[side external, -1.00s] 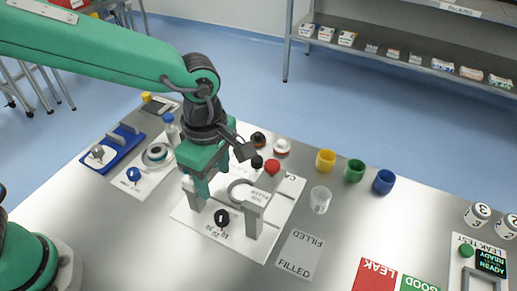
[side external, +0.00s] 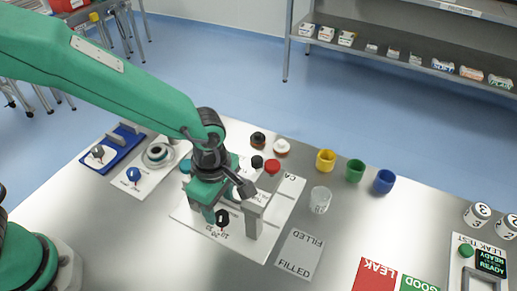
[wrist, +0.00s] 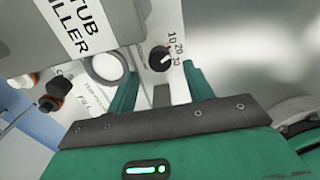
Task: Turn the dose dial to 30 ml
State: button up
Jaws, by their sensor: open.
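The dose dial (side external: 222,217) is a black round knob on the front of the white tub filler (side external: 254,212). In the wrist view the dial (wrist: 159,60) shows with the numbers 10, 20 and 30 around its right side. A small light mark shows on the knob's right side, but I cannot tell exactly which number it meets. My gripper (side external: 210,214) is open just beside the dial in the side view. In the wrist view the dial lies beyond and between the two green fingers of my gripper (wrist: 160,84), with no visible contact.
A clear cup (side external: 320,200) stands right of the filler, with yellow (side external: 326,160), green (side external: 355,170) and blue (side external: 385,181) cups behind. A red knob (side external: 272,166) is at the filler's back. A FILLED card (side external: 299,254) lies at front right.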

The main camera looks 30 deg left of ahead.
aim_at(221, 215)
jog(key=shift+f, duration=1.85)
jog(key=c, duration=1)
jog(key=shift+m, duration=2.8)
